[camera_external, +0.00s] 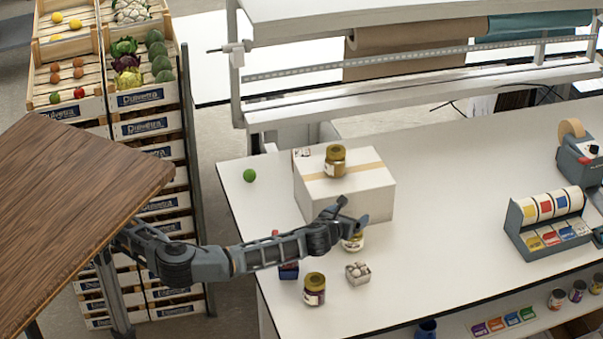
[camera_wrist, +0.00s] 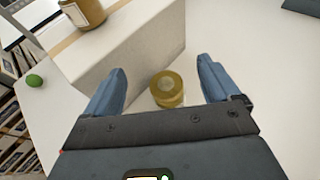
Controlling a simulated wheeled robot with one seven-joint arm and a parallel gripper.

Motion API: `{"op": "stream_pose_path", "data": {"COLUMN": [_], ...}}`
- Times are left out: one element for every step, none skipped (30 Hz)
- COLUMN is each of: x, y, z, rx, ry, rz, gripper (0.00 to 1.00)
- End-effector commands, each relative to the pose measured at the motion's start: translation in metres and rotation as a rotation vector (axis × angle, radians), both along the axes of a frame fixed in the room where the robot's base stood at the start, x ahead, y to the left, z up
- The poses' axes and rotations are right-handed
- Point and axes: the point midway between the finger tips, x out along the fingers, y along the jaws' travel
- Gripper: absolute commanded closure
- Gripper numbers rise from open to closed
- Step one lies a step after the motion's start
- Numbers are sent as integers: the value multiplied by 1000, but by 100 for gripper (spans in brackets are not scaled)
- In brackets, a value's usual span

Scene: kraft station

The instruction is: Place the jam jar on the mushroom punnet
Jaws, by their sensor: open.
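A dark jar with a gold lid (camera_external: 314,289), which looks like the jam jar, stands upright near the table's front edge. The mushroom punnet (camera_external: 358,273), a small tray of pale mushrooms, sits to its right. My gripper (camera_external: 352,212) is open above a different, yellowish jar (camera_external: 353,243) in front of the cardboard box. In the wrist view that gold-lidded jar (camera_wrist: 168,86) shows between the spread fingers (camera_wrist: 162,70), with gaps on both sides. The arm hides part of it in the external view. A third jar (camera_external: 335,163) stands on the box.
The white box (camera_external: 345,196) stands close behind my gripper. A green round fruit (camera_external: 249,176) lies at left. A dark blue punnet (camera_external: 289,271) is partly under my arm. A label dispenser (camera_external: 548,222) stands at right. The table between is clear.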

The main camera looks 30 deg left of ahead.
Motion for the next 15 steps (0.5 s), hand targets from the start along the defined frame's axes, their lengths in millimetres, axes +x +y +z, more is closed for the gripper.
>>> {"op": "stream_pose_path", "data": {"x": [0, 0, 0, 0, 0, 0, 0, 0, 0, 0, 0, 0, 1, 1, 1], "y": [0, 0, 0, 0, 0, 0, 0, 0, 0, 0, 0, 0, 0, 0, 0], "z": [-5, -8, -12, -16, -20, -26, -30, -34, -39, -42, -44, -47, -49, -52, -57], "rx": [1, 4, 4, 3, 2, 4, 4, 4, 4, 4, 3, 1, 1, 2, 3], "ry": [3, 3, 2, 2, 2, 2, 2, 1, 1, 1, 1, 0, 0, 0, 1], "rz": [1, 1, 0, 0, 0, 1, 1, 1, 1, 1, 0, 1, 1, -1, -1], "gripper": [11, 11, 11, 11, 11, 11, 11, 11, 11, 11, 11, 11, 11, 11, 11]}}
